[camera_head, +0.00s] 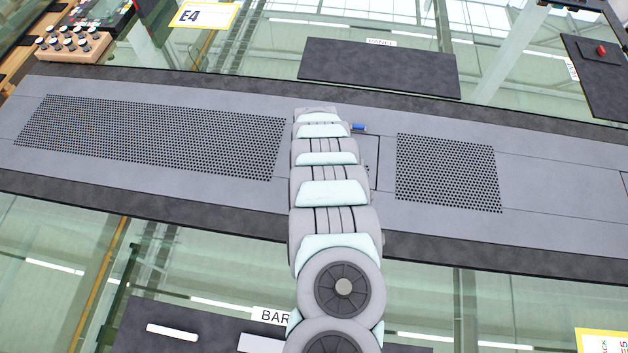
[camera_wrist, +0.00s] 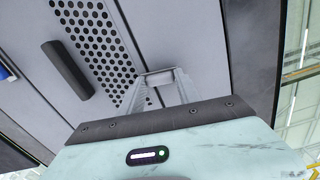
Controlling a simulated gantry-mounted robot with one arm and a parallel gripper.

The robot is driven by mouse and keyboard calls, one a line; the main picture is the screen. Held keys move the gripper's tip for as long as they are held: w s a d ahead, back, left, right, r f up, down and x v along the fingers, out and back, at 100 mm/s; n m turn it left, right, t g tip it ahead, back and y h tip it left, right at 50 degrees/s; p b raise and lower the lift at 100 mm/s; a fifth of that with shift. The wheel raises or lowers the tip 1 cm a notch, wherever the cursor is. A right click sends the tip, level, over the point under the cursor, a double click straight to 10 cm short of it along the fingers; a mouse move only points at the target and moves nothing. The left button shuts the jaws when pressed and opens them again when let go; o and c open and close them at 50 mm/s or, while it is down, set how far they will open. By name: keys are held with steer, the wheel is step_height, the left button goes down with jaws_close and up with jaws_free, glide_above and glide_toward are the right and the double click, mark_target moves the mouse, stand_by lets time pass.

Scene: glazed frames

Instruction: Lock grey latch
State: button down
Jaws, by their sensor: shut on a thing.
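My gripper (camera_wrist: 160,77) shows in the wrist view, its two light-grey fingers reaching out over a grey panel (camera_wrist: 185,32) with a perforated patch. The fingers are shut on a small grey piece at their tips, which appears to be the grey latch. The fingers cover most of it, so I cannot tell its position. In the head view my arm hides the gripper and the latch. A grey panel (camera_head: 555,190) runs across the middle of that view, and my arm crosses it.
A dark bar (camera_wrist: 68,70) stands out left of my fingers. A small blue part (camera_wrist: 6,73) is at the left edge; a blue part (camera_head: 358,128) also shows beside my arm. Dark boards (camera_head: 380,68) lie beyond the panel. A wooden block (camera_head: 72,43) with several knobs is at upper left.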

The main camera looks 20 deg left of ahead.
steer(key=shift+n, duration=0.8)
steer(key=c, duration=0.8)
jaws_free()
steer(key=shift+c, duration=0.2)
steer(key=shift+r, duration=0.15)
step_height(320, 180, up, 11)
steer(key=b, duration=0.1)
steer(key=shift+f, duration=0.2)
